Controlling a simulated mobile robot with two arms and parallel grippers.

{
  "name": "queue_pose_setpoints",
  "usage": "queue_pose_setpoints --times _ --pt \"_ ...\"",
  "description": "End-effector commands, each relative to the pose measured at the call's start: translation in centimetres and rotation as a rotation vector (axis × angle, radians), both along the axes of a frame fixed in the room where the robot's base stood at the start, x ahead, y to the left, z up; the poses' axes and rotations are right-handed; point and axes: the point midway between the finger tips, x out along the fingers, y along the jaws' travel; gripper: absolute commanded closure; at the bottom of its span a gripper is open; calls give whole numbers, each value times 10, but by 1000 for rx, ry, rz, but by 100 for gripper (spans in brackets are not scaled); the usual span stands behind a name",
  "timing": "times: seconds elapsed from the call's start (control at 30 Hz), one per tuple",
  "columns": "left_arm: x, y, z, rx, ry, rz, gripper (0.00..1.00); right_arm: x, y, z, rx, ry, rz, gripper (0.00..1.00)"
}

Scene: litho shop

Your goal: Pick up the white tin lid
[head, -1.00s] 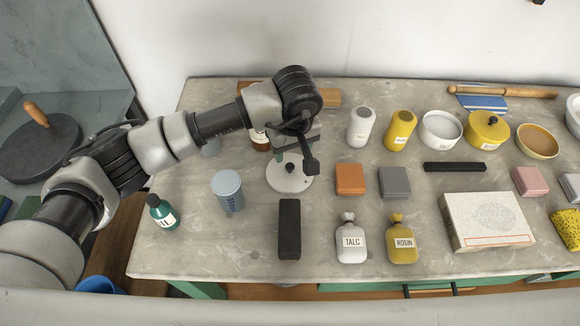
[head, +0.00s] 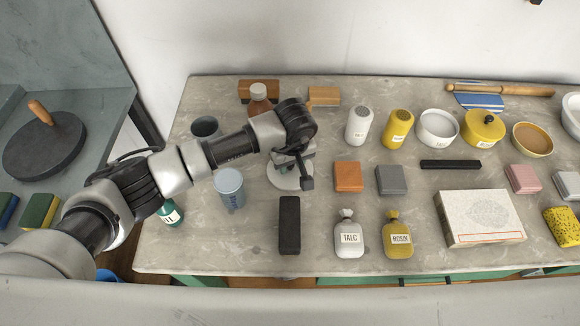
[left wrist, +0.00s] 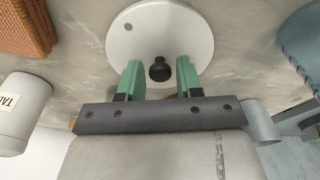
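The white tin lid (head: 281,181) is a round white disc with a black knob, lying on the worktop. In the head view my left gripper and wrist cover much of it. In the left wrist view the lid (left wrist: 203,40) shows almost whole. My left gripper (left wrist: 159,66) is open, with its green fingers over the lid, one on each side of the black knob (left wrist: 160,71). A gap shows between each finger and the knob. My right gripper is not in view.
An open white tin (head: 438,142) stands beside the lidded yellow tin (head: 484,128). Bare worktop lies at the front left.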

Motion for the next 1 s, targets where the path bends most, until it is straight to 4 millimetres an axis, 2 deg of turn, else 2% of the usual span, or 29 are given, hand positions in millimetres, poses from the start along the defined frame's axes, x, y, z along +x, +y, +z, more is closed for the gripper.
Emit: queue_pose_setpoints --times 0.03,0.2,0.57,0.67,1.0 --pt "0 0 0 0 0 0 73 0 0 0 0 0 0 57" --pt "0 0 0 0 0 0 99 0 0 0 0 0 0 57" --pt "1 0 4 0 -2 1 100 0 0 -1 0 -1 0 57" --pt "2 0 15 -1 -5 1 100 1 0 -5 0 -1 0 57" --pt "1 0 80 -1 -6 0 100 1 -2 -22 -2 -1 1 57"
